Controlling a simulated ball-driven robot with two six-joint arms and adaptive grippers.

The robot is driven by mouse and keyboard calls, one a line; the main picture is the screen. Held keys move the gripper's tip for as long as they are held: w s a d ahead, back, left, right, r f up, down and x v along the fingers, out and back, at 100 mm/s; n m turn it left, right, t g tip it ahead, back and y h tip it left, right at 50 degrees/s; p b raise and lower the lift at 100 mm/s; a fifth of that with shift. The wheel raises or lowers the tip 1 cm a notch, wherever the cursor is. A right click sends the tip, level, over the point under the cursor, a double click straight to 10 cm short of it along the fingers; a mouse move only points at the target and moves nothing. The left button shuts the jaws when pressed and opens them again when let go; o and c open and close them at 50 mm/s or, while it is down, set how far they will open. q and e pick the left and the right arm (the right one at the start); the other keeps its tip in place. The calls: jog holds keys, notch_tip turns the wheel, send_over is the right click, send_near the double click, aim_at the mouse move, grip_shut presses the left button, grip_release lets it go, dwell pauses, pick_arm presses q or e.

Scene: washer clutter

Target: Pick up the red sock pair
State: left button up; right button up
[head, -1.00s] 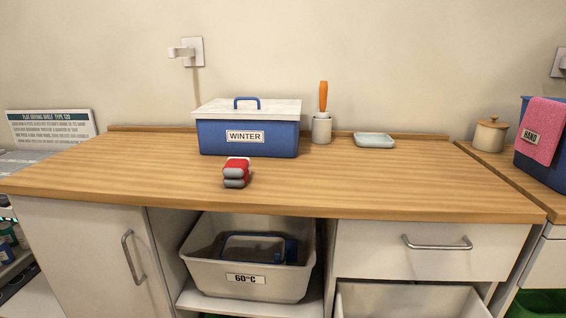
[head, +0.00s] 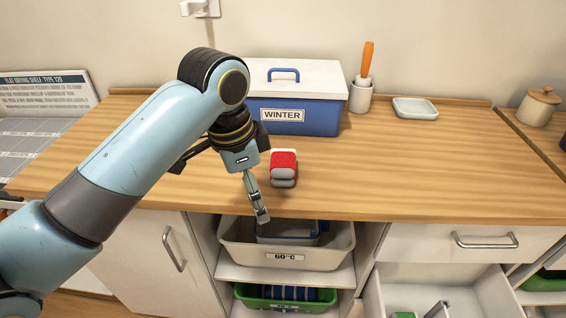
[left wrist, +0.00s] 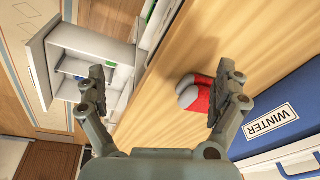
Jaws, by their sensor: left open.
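The red sock pair (head: 284,161), folded in a bundle with grey ends, sits on the wooden worktop in front of the blue WINTER box. In the left wrist view the sock pair (left wrist: 202,94) lies just beyond the right-hand finger, which hides part of it. My left gripper (head: 252,190) points down near the worktop's front edge, left of the socks in the head view. My right gripper is in no view.
The WINTER box (head: 318,117) with a white lid stands close behind the socks. A brush holder (head: 360,97) and pale dish (head: 415,108) stand at the back. A 60°C bin (head: 240,248) sits below the worktop edge. The worktop right of the socks is clear.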

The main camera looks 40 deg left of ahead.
aim_at(281, 159)
pick_arm(q)
jog(key=w+a+r+m, duration=0.1)
jog(key=w, duration=0.2)
jog(key=w+r+m, duration=0.1)
jog(key=w+r, duration=0.1)
jog(key=w, duration=0.1)
jog(key=w+a+r+m+g, duration=0.1)
jog(key=w+r, duration=0.1)
jog(key=w, duration=0.2)
jog(key=shift+a+r+m+h, duration=0.25)
jog(key=shift+a+m+h, duration=0.1)
jog(key=shift+m+h, duration=0.05)
jog(key=shift+w+f, duration=0.1)
jog(key=shift+w, duration=0.25)
jog(key=f, duration=0.5)
jog(key=shift+w+d, duration=0.2)
jog(key=shift+d, duration=0.15)
jog(key=f, duration=0.5)
jog(key=shift+w+d, duration=0.15)
jog(key=shift+w, duration=0.25)
jog(key=c, duration=1.1)
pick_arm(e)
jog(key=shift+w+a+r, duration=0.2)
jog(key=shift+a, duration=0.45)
pick_arm(q)
jog(key=shift+r, duration=0.1)
